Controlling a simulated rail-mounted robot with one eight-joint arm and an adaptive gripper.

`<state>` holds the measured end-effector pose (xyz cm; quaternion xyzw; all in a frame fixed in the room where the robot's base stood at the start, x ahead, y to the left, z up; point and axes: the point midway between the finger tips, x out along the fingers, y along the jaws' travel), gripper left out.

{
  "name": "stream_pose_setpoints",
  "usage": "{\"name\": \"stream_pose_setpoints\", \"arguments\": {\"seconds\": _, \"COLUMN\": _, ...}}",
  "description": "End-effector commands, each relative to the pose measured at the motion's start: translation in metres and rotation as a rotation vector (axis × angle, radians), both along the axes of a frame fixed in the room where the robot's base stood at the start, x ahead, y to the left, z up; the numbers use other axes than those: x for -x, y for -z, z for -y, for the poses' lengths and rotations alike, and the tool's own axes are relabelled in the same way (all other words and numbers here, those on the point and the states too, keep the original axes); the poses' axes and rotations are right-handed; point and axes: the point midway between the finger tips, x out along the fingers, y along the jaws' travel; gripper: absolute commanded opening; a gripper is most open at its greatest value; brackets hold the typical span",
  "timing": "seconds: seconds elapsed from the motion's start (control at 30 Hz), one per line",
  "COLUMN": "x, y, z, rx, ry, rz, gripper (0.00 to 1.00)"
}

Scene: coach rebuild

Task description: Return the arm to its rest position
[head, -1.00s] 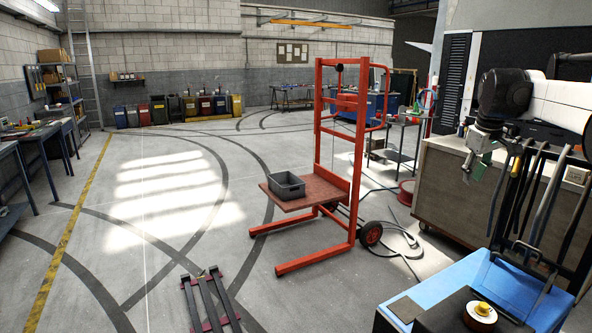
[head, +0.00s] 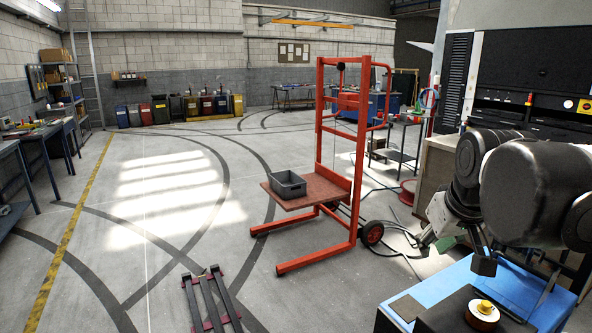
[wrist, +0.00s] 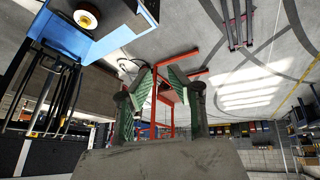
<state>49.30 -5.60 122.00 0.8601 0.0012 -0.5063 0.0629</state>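My arm is raised on the right of the head view, in front of the workbench. My gripper (head: 455,255) hangs at its end above the blue surface of my base, with its fingers apart. In the wrist view my gripper (wrist: 163,88) shows two fingers with green pads and a clear gap between them. Nothing is held; the red lift is visible far behind the gap.
A red hand lift (head: 319,150) stands mid-floor, with a grey bin (head: 287,184) on its platform. A wooden-sided workbench (head: 437,165) with a dark tool panel (head: 545,65) stands behind my arm. Dark rails (head: 211,303) lie on the floor.

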Motion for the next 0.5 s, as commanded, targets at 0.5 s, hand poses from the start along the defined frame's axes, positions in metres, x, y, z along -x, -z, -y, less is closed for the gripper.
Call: {"name": "stream_pose_setpoints", "arguments": {"seconds": 0.5, "x": 0.116, "y": 0.100, "z": -0.054, "rx": -0.101, "ry": 0.054, "rz": 0.106, "gripper": 0.17}}
